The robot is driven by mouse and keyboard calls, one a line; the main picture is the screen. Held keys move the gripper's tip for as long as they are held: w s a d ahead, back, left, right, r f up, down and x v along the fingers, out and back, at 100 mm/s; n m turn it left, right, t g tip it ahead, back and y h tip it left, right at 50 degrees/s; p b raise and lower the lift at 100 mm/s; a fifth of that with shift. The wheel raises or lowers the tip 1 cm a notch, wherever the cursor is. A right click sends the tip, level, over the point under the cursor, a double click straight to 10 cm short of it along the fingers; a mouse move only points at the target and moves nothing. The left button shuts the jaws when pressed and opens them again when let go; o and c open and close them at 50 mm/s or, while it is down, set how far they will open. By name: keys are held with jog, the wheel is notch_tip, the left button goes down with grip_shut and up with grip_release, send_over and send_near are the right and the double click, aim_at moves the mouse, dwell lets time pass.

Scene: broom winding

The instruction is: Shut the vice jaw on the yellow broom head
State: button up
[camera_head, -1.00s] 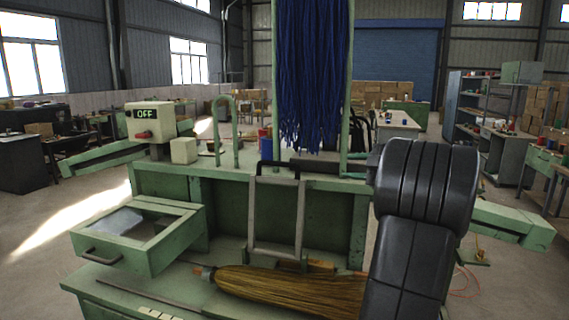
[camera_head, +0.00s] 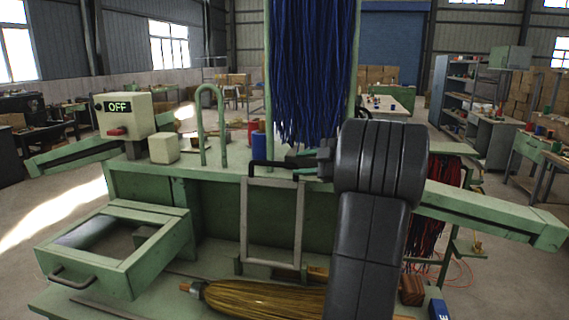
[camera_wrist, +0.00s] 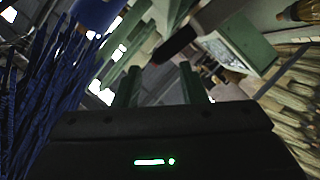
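The yellow broom head (camera_head: 255,298) lies along the front of the green bench, its bound end to the left; my arm hides its right end. A grey upright frame (camera_head: 300,225) with a black handle (camera_head: 262,164), which seems to be the vice jaw, stands raised just behind the bristles. A dark bar, probably that handle, shows in the wrist view (camera_wrist: 172,43). My gripper (camera_head: 300,173) is just right of the handle, at about its height, and looks empty. In the wrist view its two green fingers (camera_wrist: 160,84) stand apart. Contact with the handle cannot be told.
Blue strands (camera_head: 312,75) hang close above my gripper. An open drawer (camera_head: 120,240) juts out at left. A control box (camera_head: 124,115) reading OFF and a green hoop (camera_head: 210,125) stand on the bench's upper ledge. Red strands (camera_head: 445,190) hang behind my arm.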

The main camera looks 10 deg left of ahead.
aim_at(290, 164)
jog(key=x, duration=0.6)
jog(key=shift+a+p, duration=0.1)
jog(key=shift+p, duration=0.3)
jog(key=shift+c, duration=0.2)
jog(key=shift+r, duration=0.1)
grip_shut()
